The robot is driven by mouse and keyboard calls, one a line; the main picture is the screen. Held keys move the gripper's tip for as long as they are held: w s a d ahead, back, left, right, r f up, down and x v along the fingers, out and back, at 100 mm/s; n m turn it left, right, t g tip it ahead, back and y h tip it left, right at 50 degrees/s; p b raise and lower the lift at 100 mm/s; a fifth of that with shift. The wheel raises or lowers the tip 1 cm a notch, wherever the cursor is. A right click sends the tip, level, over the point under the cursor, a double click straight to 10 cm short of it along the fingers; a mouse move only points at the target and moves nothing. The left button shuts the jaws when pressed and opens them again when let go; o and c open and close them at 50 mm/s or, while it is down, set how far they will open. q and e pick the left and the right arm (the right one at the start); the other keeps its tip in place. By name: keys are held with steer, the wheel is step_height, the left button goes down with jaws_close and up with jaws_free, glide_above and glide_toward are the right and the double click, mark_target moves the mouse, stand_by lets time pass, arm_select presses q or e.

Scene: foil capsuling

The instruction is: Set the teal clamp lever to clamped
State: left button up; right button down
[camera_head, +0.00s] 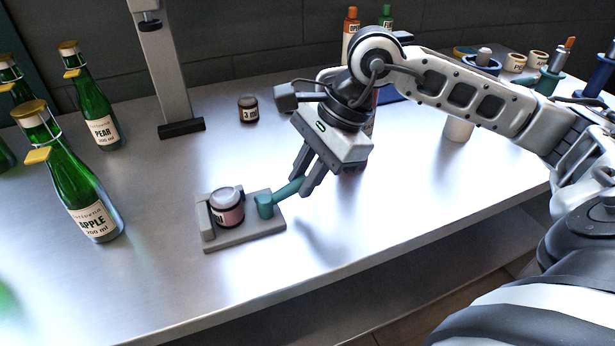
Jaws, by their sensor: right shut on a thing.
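The teal clamp lever (286,193) is on the right part of a grey clamp base (243,238) at the table's front middle. The lever points right and slightly up from its teal pivot (265,205). My right gripper (304,186) comes from the upper right and is shut on the lever's free end. Its fingers hide part of the lever's tip. My left gripper is not in view.
Green bottles labelled PEAR (104,130) and APPLE (92,215) stand at the left. A grey post (168,75) rises behind the clamp, with a small dark jar (248,108) beside it. Bare table lies in front and to the right of the clamp.

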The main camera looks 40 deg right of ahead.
steer(key=c, duration=1.3)
jaws_free()
steer(key=shift+c, duration=0.2)
steer(key=p+v, duration=0.1)
steer(key=v, duration=1.5)
